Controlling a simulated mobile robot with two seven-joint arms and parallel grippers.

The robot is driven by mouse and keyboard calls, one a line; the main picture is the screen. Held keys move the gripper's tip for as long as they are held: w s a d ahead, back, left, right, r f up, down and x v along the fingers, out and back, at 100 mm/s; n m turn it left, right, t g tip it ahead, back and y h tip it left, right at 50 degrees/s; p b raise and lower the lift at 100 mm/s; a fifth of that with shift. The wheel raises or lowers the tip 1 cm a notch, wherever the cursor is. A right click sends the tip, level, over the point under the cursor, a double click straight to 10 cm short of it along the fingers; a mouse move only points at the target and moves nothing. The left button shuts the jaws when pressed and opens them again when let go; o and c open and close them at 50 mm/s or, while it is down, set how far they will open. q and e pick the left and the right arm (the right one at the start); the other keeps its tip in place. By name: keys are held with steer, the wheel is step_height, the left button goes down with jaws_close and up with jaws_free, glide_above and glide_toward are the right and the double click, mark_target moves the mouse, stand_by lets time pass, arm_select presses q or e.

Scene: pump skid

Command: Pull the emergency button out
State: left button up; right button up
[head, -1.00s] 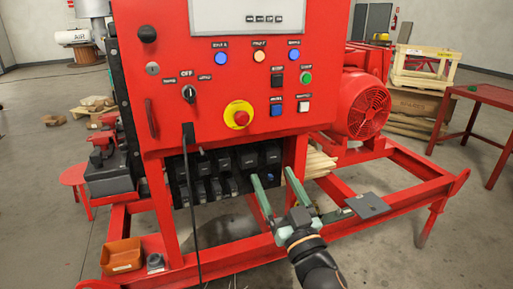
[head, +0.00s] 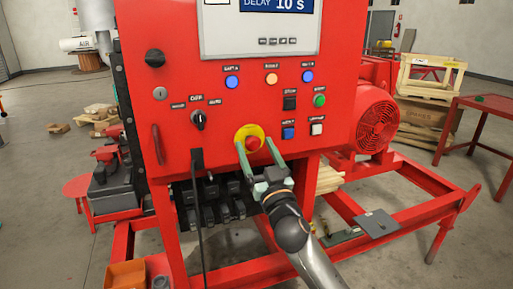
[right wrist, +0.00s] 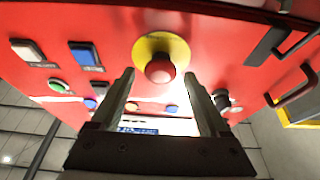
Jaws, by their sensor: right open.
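The emergency button (head: 253,144) is a red mushroom knob on a yellow round base, low in the middle of the red control panel (head: 335,75). My right gripper (head: 257,150) is open in front of it, its two green fingers pointing up at the panel, one on each side of the knob in the head view. In the right wrist view the red knob (right wrist: 160,68) shows between and just beyond the two fingertips (right wrist: 160,84), with no visible contact. My left gripper is not in view.
A black rotary switch (head: 198,118) with a hanging cable below it is left of the button. Blue (head: 288,133) and white (head: 316,129) push buttons sit close on the right. A red motor (head: 376,124) and frame rails stand to the right.

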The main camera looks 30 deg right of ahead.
steer(key=shift+c, duration=0.3)
jaws_close()
stand_by(0.4)
stand_by(0.7)
